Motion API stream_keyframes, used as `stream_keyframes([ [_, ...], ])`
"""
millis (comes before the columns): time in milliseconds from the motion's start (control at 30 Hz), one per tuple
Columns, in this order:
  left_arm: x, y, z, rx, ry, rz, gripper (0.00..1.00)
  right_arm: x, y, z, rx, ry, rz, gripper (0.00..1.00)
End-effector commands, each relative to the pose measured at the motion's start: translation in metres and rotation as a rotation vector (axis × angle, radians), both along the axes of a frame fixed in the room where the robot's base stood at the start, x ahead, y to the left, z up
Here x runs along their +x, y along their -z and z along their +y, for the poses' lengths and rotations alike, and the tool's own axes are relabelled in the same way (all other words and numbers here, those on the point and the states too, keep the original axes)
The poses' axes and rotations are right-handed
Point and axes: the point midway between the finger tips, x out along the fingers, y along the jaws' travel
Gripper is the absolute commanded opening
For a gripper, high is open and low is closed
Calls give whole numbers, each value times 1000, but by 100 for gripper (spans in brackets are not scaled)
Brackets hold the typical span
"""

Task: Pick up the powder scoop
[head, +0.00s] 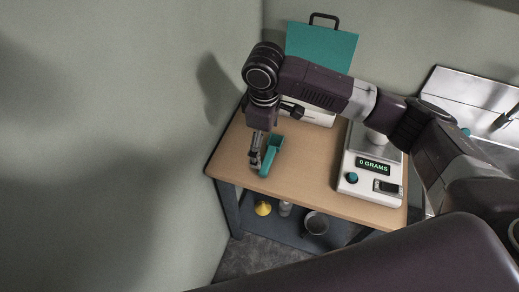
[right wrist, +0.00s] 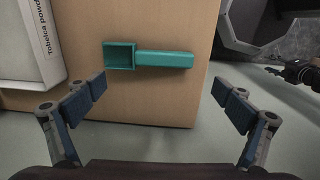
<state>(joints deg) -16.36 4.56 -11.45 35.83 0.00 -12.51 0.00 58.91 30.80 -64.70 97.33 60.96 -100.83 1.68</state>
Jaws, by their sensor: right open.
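The teal powder scoop (head: 274,146) lies on the wooden table near its front left corner. In the right wrist view the scoop (right wrist: 152,58) shows its square bowl at left and its straight handle at right, with the handle end close to the table edge. My right gripper (head: 257,160) is at the scoop's left side in the head view. In the right wrist view the right gripper (right wrist: 160,90) is open and empty, its fingers apart. A dark jointed part (right wrist: 303,72) at the far right may be my left gripper; its jaws are unclear.
A scale (head: 371,186) reading 0 GRAMS stands to the right on the table (head: 312,170). A white labelled box (right wrist: 28,40) is beyond the bowl. A teal board (head: 322,45) stands behind. A yellow item (head: 263,208) and a grey pot (head: 316,223) sit on the lower shelf.

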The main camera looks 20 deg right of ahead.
Motion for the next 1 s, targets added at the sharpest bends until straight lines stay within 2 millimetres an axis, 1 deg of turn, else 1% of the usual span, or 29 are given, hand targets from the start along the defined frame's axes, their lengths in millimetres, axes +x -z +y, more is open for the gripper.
stream_keyframes([
  [33,-13,-1,1,2,0,17,40,-1,6,-1,1,0,3,96],
  [100,-25,-1,1,3,0,34,40,-1,14,-1,0,-1,2,96],
  [200,-37,-5,2,5,0,51,40,-2,24,-3,0,0,2,96],
  [267,-39,-8,2,4,0,53,40,-3,33,-5,0,0,4,96],
  [367,-36,-12,2,5,0,49,40,-5,49,-8,1,0,2,96],
  [400,-32,-12,2,4,0,43,40,-4,55,-8,0,0,2,96],
  [500,-17,-13,1,2,0,23,40,-4,64,-7,2,-1,0,96],
  [633,-2,-14,0,-1,0,0,40,-3,68,-7,3,-2,-2,96],
  [767,-2,-14,0,-1,0,1,40,-3,68,-7,3,-2,-2,96],
  [1000,-16,-13,1,2,0,21,40,-3,68,-7,3,-2,-2,70],
])
